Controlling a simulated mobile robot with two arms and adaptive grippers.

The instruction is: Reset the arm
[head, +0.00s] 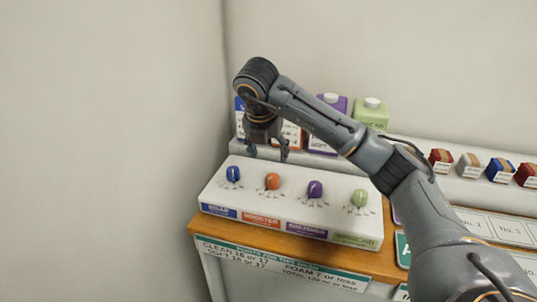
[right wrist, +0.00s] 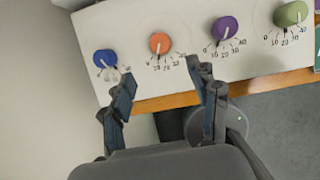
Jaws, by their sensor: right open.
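My right arm reaches in from the lower right in the head view and bends down at the far left. My right gripper (head: 268,152) is open and empty, above and behind a white dosing panel (head: 212,194). The panel has a blue knob (head: 233,174), an orange knob (head: 272,181), a purple knob (head: 315,189) and a green knob (head: 360,198). In the right wrist view the open fingers (right wrist: 163,80) have nothing between them; the blue knob (right wrist: 105,58) and orange knob (right wrist: 160,43) show beyond them. My left gripper is not in view.
Behind the panel stand a purple container (head: 335,104) and a green container (head: 371,110), with others partly hidden by my arm. Small coloured boxes (head: 470,165) line the ledge at right. A wall closes off the left. A points sign (head: 285,265) hangs on the wooden counter's front edge.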

